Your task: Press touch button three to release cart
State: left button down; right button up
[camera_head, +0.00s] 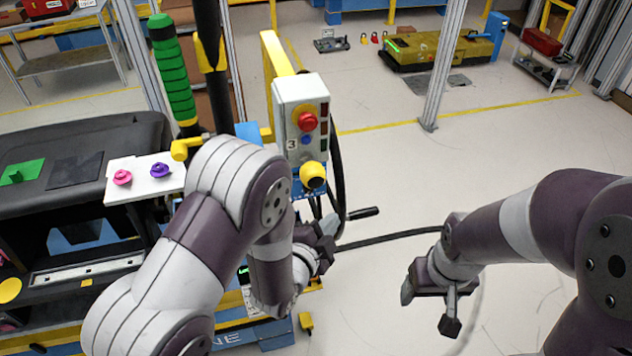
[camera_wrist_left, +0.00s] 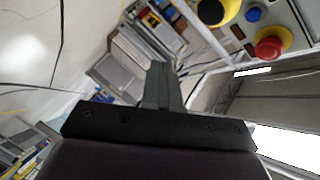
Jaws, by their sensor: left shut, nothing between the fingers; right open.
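A grey control box (camera_head: 290,90) stands upright on a yellow post, marked with a "3". It carries a red button (camera_head: 307,121), a small blue button (camera_head: 306,140) beside the "3", and a yellow-and-black knob (camera_head: 313,176) below. In the left wrist view the red button (camera_wrist_left: 268,48), blue button (camera_wrist_left: 254,14) and yellow knob (camera_wrist_left: 212,10) sit at upper right. My left gripper (camera_head: 328,226) is shut and empty, below and slightly right of the box, apart from it; its fingers (camera_wrist_left: 160,85) point up in the wrist view. My right gripper (camera_head: 428,300) is open and empty over the floor.
A black dashboard module (camera_head: 105,135) with a white plate (camera_head: 140,190) bearing pink and purple knobs is at left. A green-gripped pole (camera_head: 172,75) stands behind my left arm. A black cable and handle (camera_head: 363,213) lie near my left gripper. Floor at right is mostly clear.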

pick_arm(q)
send_near(323, 182)
jog(key=w+d+f, duration=0.2)
jog(key=w+d, duration=0.1)
jog(key=d, duration=0.1)
jog(key=shift+w+a+r, duration=0.2)
jog(key=shift+w+a, duration=0.15)
dwell(1.7)
jog(key=shift+w+a+b, duration=0.15)
jog(key=shift+w+b, duration=0.2)
jog(key=shift+w, duration=0.05)
jog(key=shift+w+a, duration=0.15)
jog(key=shift+w, duration=0.25)
dwell(0.6)
jog(key=shift+s+d+b, duration=0.3)
jog(key=shift+s+b, duration=0.15)
jog(key=shift+s, duration=0.35)
